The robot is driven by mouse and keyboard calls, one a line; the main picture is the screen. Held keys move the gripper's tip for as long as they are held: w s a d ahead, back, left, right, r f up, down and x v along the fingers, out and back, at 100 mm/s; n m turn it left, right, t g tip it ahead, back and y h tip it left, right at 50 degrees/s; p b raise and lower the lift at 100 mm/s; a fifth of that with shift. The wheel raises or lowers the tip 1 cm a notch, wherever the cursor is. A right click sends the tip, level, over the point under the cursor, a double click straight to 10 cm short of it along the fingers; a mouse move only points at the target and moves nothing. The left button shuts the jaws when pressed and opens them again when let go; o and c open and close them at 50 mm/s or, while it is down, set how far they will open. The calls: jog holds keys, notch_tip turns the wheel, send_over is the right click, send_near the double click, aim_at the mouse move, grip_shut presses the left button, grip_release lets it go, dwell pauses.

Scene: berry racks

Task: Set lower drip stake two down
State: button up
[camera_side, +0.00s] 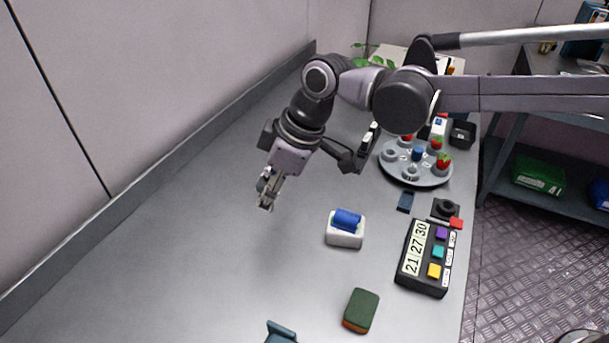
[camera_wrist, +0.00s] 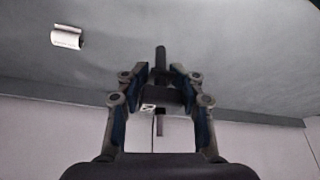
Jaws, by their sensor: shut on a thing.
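My gripper (camera_side: 267,194) hangs over the bare left part of the bench in the side view, fingers pointing down. In the wrist view my gripper (camera_wrist: 161,92) is shut on a dark drip stake (camera_wrist: 160,60), a slim rod with a wider block between the fingers. The rod sticks out on both sides of the fingers. A small pale label or mark shows beside the block. In the side view the stake is too small to make out clearly, and I cannot tell whether its end touches the bench.
A white holder with a blue roll (camera_side: 345,230) stands right of my gripper. A round grey tray (camera_side: 415,178) with cups and strawberries, a black button box (camera_side: 425,262) and a green-orange sponge (camera_side: 361,311) lie farther right. The bench (camera_side: 190,250) is clear around my gripper.

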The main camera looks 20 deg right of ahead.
jog(key=a+f, duration=0.1)
jog(key=a, duration=0.1)
jog(key=s+a+f, duration=0.1)
jog(key=a+f, duration=0.1)
jog(key=a, duration=0.1)
jog(key=s+a+f, duration=0.1)
jog(key=a, duration=0.1)
jog(key=shift+s+a+f, duration=0.1)
jog(key=shift+a+f, duration=0.2)
jog(key=shift+f, duration=0.1)
notch_tip(320, 180, down, 4)
jog(key=shift+r, duration=0.2)
jog(key=shift+f, duration=0.25)
jog(key=shift+c, duration=0.6)
jog(key=shift+f, duration=0.1)
jog(key=o, duration=1)
